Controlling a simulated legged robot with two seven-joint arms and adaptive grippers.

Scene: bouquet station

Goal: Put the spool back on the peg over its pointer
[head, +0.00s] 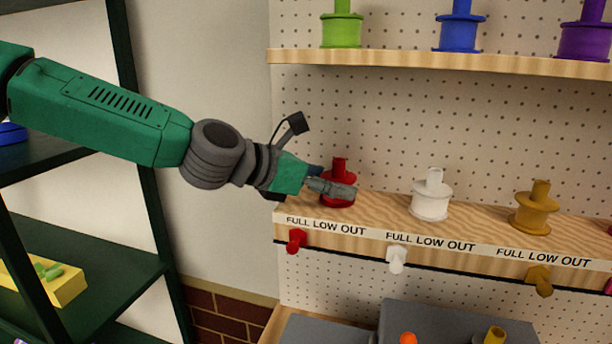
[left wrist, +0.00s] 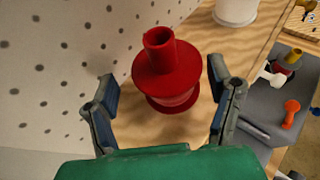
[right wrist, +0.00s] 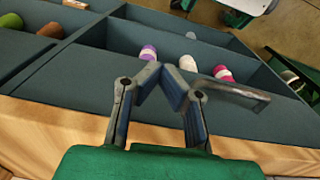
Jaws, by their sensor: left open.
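A red spool (head: 340,170) stands upright on the wooden shelf (head: 385,208), above and behind the red pointer (head: 296,240) on the shelf's front edge. Whether a peg runs inside it cannot be told. My left gripper (head: 325,187) is at the red spool and partly hides it. In the left wrist view, the open left gripper (left wrist: 160,78) has one finger on each side of the red spool (left wrist: 168,70), with visible gaps. My right gripper (right wrist: 160,72) is empty, its fingertips together, above grey bins.
A white spool (head: 432,200) and a gold spool (head: 536,212) stand farther right, with a white pointer (head: 397,259) and a gold pointer (head: 540,281) below. Green (head: 342,30), blue (head: 459,33) and purple spools (head: 588,40) stand on the upper shelf. Pegboard rises behind.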

